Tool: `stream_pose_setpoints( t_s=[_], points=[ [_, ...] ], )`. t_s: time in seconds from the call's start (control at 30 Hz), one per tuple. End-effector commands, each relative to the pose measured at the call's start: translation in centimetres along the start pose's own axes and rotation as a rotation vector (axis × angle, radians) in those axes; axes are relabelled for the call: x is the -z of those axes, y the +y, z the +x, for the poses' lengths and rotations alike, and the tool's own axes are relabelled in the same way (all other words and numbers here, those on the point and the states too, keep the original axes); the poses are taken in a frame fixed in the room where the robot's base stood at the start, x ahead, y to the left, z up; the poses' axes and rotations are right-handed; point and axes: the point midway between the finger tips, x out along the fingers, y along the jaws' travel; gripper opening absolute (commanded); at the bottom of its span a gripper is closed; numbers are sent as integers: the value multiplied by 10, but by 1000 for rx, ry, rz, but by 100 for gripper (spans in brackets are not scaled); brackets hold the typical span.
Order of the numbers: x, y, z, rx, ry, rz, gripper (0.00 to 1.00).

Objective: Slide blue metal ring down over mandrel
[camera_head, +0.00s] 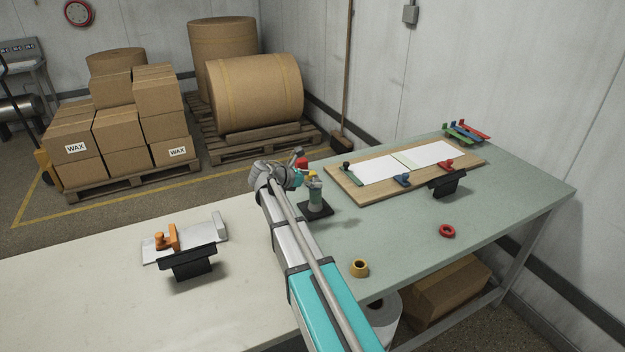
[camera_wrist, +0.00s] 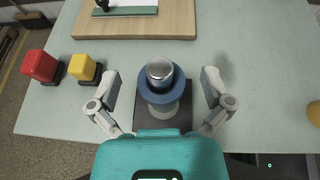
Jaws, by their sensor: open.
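The blue metal ring (camera_wrist: 146,92) is around the mandrel, below its silver top (camera_wrist: 160,69) in the wrist view. How far down the ring sits is hard to tell from above. My gripper (camera_wrist: 162,84) is open, one finger on each side of the ring with gaps. It shows beside the mandrel in the head view (camera_head: 296,174).
A red block (camera_wrist: 40,66) and a yellow block (camera_wrist: 83,67) stand left of the mandrel. A wooden board (camera_head: 345,188) with white sheets lies behind. A yellow ring (camera_head: 359,268) and a red ring (camera_head: 447,231) lie on the green table (camera_head: 510,200), with free room between.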

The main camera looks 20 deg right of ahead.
Motion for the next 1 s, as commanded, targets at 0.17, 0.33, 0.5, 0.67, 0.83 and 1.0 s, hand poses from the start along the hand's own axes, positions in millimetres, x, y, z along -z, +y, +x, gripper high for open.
stream_pose_setpoints(
  t_s=[0.17,0.33,0.5,0.67,0.83,1.0],
  points=[
    [0,0,0,0,0,0,100],
    [-4,0,-2,0,0,0,100],
    [-12,0,-5,0,0,0,100],
    [-24,0,-10,0,0,0,100],
    [-37,0,-15,0,0,0,100],
    [-50,0,-20,0,0,0,100]
  ],
)
